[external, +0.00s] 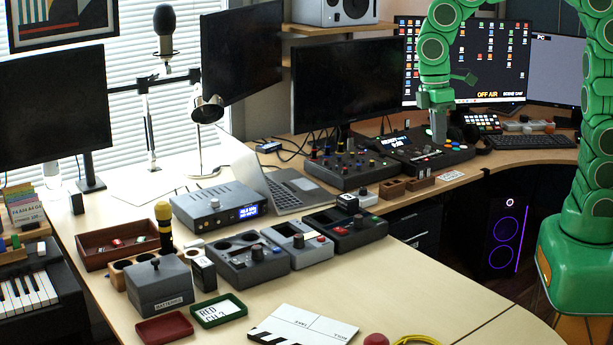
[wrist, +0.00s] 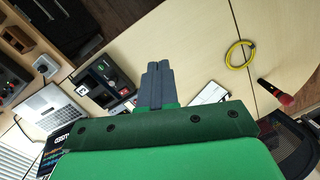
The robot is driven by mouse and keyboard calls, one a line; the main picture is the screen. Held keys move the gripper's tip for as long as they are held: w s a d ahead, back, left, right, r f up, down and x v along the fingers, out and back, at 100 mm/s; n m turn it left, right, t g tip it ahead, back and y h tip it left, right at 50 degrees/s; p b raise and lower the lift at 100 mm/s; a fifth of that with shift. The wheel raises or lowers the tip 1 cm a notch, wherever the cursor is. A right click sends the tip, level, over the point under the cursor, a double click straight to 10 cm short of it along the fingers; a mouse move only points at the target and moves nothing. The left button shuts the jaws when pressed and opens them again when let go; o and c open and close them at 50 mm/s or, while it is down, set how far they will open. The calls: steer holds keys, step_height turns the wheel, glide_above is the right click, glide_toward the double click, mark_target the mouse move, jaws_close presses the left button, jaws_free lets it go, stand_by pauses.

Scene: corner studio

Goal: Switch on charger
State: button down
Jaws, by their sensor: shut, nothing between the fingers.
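No object carries a readable charger label. The likeliest match is a black dock (external: 352,238) with a red button and a small dark block on top, in the middle of the desk; it seems to show in the wrist view too (wrist: 122,82). Beside it stand a lighter grey dock (external: 297,256) with a red knob and a dark grey dock (external: 247,268) with round wells. I cannot tell whether any is switched on. My gripper (external: 438,137) is shut and empty, fingers pointing down over the right-hand mixer, away from the docks. Its closed fingers show in the wrist view (wrist: 158,68).
Control panels (external: 350,172) and a laptop (external: 290,190) stand behind the docks. A grey box with a blue display (external: 220,207) is to their left.

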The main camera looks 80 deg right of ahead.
steer(key=w+d+f+n, duration=0.1)
steer(key=w+d+f, duration=0.15)
steer(key=w, duration=0.45)
steer(key=w+d+f+n, duration=0.1)
steer(key=w+f, duration=0.2)
steer(key=w, duration=0.4)
steer(key=n, duration=0.2)
glide_above(343, 230)
steer(key=w+d, duration=0.1)
step_height(343, 230, down, 8)
steer(key=shift+w+d+r, duration=0.15)
steer(key=shift+d+r, duration=0.05)
steer(key=shift+r, duration=0.05)
steer(key=f, duration=0.4)
steer(key=a+f, duration=0.1)
steer(key=f, duration=0.4)
steer(key=s+f, duration=0.1)
steer(key=f, duration=0.4)
steer(key=shift+s+a, duration=0.1)
steer(key=shift+a, duration=0.05)
steer(key=shift+f+t, duration=0.1)
steer(key=shift+t, duration=0.2)
steer(key=shift+w+d+r, duration=0.25)
steer(key=shift+w+d, duration=0.3)
